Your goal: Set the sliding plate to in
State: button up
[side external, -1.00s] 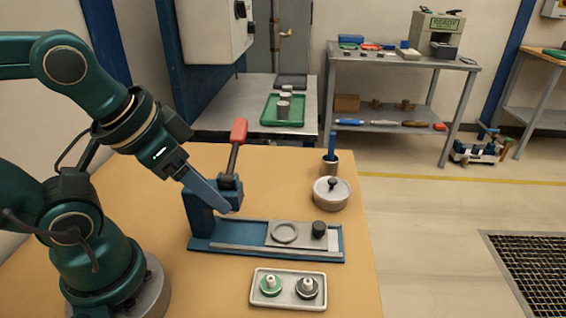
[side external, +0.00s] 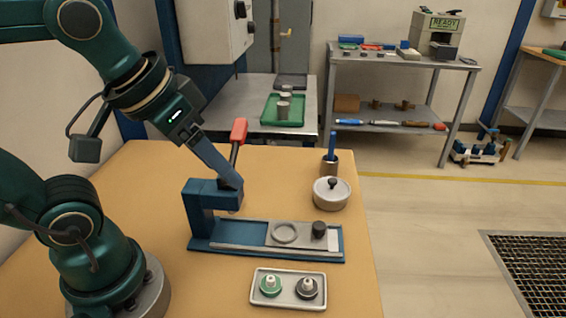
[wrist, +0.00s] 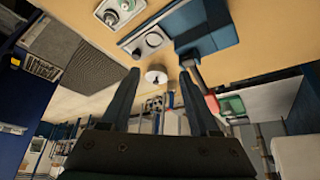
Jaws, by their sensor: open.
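The sliding plate (side external: 258,232) is a grey plate with a ring-shaped seat and a black knob (side external: 319,229). It sits toward the right end of the blue rail base (side external: 225,248), clear of the blue press (side external: 199,205) at the left end. The plate also shows in the wrist view (wrist: 150,41). My gripper (side external: 232,184) is open and empty, pointing down to the right. In the side view it overlaps the press head and the foot of its red-handled lever (side external: 238,131). In the wrist view, its two fingers (wrist: 158,76) are spread apart.
A tray (side external: 258,298) with a green and a dark round part lies in front of the rail. A lidded pot (side external: 331,198) and a cup (side external: 330,168) holding a blue item stand behind the rail's right end. The tabletop left of the press is clear.

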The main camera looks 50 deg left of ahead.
jog(key=w+d+r+g, duration=0.2)
jog(key=w, duration=0.6)
jog(key=g, duration=0.3)
send_over(319, 225)
jog(key=f, duration=0.9)
jog(key=shift+w+a+f, duration=0.2)
jog(key=shift+a, duration=0.1)
jog(key=shift+m+g, duration=0.3)
jog(key=shift+g, duration=0.1)
jog(key=f, duration=0.8)
jog(key=shift+s+d+f, duration=0.1)
jog(key=shift+s+d, duration=0.1)
jog(key=shift+d, duration=0.1)
grip_shut()
